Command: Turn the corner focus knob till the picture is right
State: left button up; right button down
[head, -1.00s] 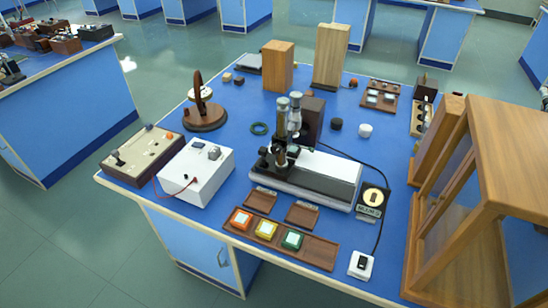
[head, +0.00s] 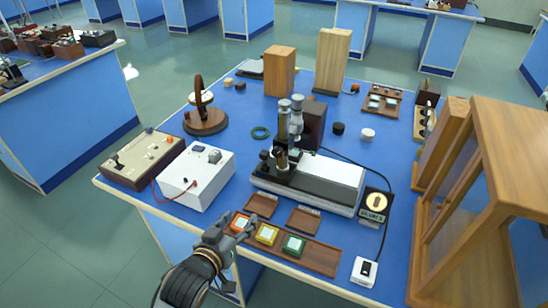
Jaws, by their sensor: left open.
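A microscope-like instrument with silver tubes (head: 290,125) stands on a long base, white on top and dark in front (head: 330,182), in the middle of the blue bench. A small black panel with a round pale-yellow disc (head: 375,204) stands at the right end of the base. Its label is too small to read surely. I cannot tell any corner focus knob apart at this size. My left gripper (head: 243,226) is open at the bench's front edge, over the left end of a wooden tray, beside the orange square block (head: 240,223). My right gripper is out of view.
The tray also holds yellow (head: 266,234) and green (head: 294,245) blocks. A white box (head: 196,176) with a red lead stands left. A white switch box (head: 365,272) sits front right, a cable leading to it. A tall wooden frame (head: 480,190) blocks the right.

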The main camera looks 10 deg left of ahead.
aim_at(276, 154)
pick_arm(q)
jog(key=w+d+r+t+h, duration=0.2)
jog(key=w+d+r+t, duration=0.15)
jog(key=w+r, duration=0.2)
jog(key=x, duration=0.4)
jog(key=p+x, duration=0.1)
jog(key=x, duration=0.3)
jog(key=r+p+x, duration=0.1)
jog(key=x, duration=0.3)
jog(key=shift+w+a, duration=0.2)
jog(key=shift+a, duration=0.05)
grip_shut()
